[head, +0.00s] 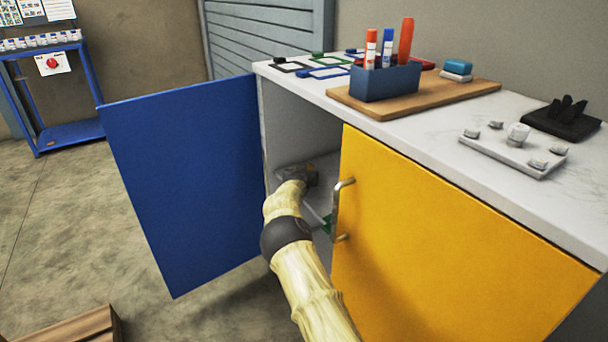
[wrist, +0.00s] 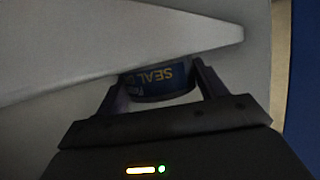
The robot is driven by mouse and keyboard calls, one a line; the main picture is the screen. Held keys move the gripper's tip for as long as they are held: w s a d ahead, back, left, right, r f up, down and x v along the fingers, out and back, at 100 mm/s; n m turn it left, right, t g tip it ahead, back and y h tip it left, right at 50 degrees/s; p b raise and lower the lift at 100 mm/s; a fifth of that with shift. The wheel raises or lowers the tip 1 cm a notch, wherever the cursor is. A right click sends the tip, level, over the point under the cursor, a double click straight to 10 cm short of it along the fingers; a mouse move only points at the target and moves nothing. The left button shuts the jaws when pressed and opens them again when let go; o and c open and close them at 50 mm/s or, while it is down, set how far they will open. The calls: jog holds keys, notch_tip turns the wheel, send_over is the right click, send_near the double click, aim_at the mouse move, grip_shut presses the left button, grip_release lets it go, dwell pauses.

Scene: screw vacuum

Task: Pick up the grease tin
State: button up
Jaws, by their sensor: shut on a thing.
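The grease tin (wrist: 160,82) is a dark blue round tin with yellow lettering reading "SEAL", seen in the wrist view. My gripper (wrist: 158,80) is shut on it, with one dark finger on each side. A grey panel or shelf edge crosses just in front of the tin's upper part and hides some of it. In the head view my gripper (head: 308,174) is inside the open cabinet (head: 270,125). The tin cannot be made out clearly there.
The blue cabinet door (head: 185,180) stands open on the left. The yellow door (head: 450,240) with a metal handle (head: 342,208) is shut close to the right of my arm. The white countertop (head: 310,85) above holds a pen holder (head: 385,82) on a wooden board. Something green (head: 327,225) sits low inside.

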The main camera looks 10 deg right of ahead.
jog(key=shift+r, duration=0.1)
notch_tip(320, 180, up, 10)
jog(key=p, duration=0.4)
jog(key=shift+p, duration=0.3)
jog(key=shift+w, duration=0.1)
